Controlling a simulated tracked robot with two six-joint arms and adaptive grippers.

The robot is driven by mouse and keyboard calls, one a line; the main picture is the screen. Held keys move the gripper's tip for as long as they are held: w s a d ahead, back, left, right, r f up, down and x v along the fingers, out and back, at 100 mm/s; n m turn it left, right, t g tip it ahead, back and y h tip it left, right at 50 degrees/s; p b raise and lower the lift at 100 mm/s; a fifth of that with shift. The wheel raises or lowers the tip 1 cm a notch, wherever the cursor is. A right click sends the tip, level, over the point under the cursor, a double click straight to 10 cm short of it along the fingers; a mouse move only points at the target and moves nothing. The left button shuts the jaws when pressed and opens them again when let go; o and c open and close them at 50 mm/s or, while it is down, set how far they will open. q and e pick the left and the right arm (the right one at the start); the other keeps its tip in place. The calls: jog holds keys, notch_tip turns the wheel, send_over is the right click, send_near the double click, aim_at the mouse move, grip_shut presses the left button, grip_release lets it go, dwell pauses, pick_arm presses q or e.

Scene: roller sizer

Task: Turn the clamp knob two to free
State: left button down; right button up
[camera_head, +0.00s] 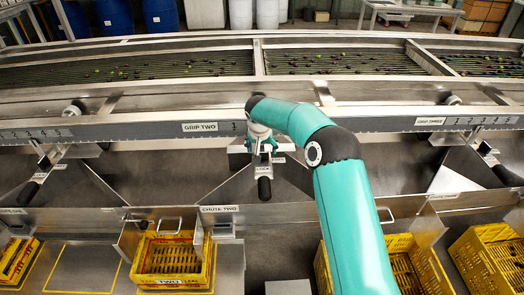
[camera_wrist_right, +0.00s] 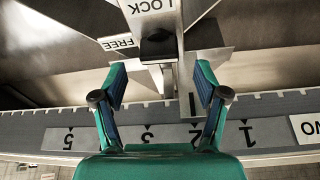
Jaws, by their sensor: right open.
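A lever with a black handle (camera_head: 264,189) and a LOCK label hangs just below the gripper. The LOCK plate (camera_wrist_right: 152,8) and a FREE label (camera_wrist_right: 118,42) show beyond the fingertips. I cannot make out the clamp knob two clearly; the gripper and arm cover part of this spot. My left gripper is not in view.
The long scale rail (camera_head: 130,128) runs across the machine. Similar round knobs (camera_head: 72,108) and levers stand at neighbouring stations. Below are CHUTE TWO (camera_head: 219,208) and yellow crates (camera_head: 170,279). Steel slopes beside the lever are bare.

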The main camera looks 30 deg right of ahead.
aim_at(262, 152)
jog(key=shift+p+x, duration=0.35)
jog(key=shift+x, duration=1.75)
jog(key=shift+c, duration=0.3)
jog(key=c, duration=1.1)
jog(key=shift+w+f+n+b, duration=0.1)
jog(key=shift+f+n+b, duration=0.1)
jog(key=shift+n+b, duration=0.55)
jog(key=shift+r+t+b, duration=0.1)
jog(key=shift+t+b, duration=0.2)
jog(key=shift+b, duration=0.05)
jog(key=shift+r+n+y, duration=0.15)
jog(key=shift+n+y, duration=0.1)
jog(key=shift+y, duration=0.05)
